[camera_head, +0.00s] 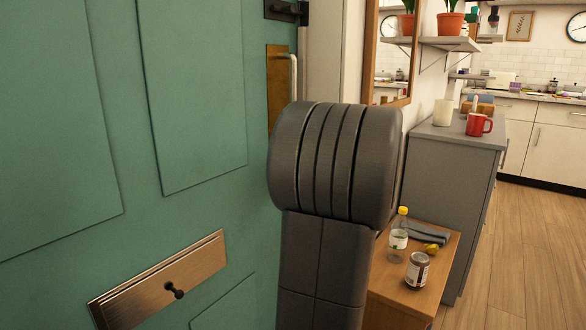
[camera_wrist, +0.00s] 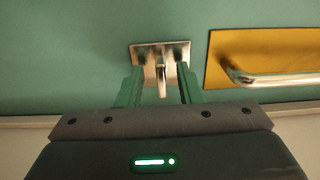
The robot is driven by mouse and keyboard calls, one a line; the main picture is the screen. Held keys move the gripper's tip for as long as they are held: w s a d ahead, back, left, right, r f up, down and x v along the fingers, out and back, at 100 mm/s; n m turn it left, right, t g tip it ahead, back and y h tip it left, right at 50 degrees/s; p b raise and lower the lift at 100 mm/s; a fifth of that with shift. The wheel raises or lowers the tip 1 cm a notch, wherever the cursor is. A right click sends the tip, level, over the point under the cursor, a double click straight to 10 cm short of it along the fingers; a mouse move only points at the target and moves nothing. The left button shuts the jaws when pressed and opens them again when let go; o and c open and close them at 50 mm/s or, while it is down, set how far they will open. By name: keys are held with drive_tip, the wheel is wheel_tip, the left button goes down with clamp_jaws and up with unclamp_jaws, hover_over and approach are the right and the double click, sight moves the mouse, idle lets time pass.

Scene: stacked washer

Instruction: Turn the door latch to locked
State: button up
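The door latch (camera_wrist: 162,80) is a small silver thumb-turn on a square metal plate (camera_wrist: 146,53), fixed to the green door (camera_wrist: 70,60). In the wrist view the turn piece points up and down the picture. My gripper (camera_wrist: 159,70) is open, with one finger on each side of the turn piece. Gaps show between the fingers and the turn piece, so it does not look gripped. In the head view the green door (camera_head: 60,130) fills the left side. My arm hides the latch and my gripper there.
A brass plate with a silver pull handle (camera_wrist: 270,78) is right of the latch. The head view shows a letter slot (camera_head: 165,275) low on the door. A mirror (camera_head: 392,60) and a small wooden table (camera_head: 395,300) with a bottle and jar stand right. Open floor (camera_head: 535,250) lies farther right.

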drive_tip(key=p+v, duration=0.3)
drive_tip(key=v, duration=1)
drive_tip(key=shift+s+d, duration=0.25)
drive_tip(key=shift+d, duration=0.1)
drive_tip(key=b+x, duration=0.3)
drive_tip(key=x, duration=1.1)
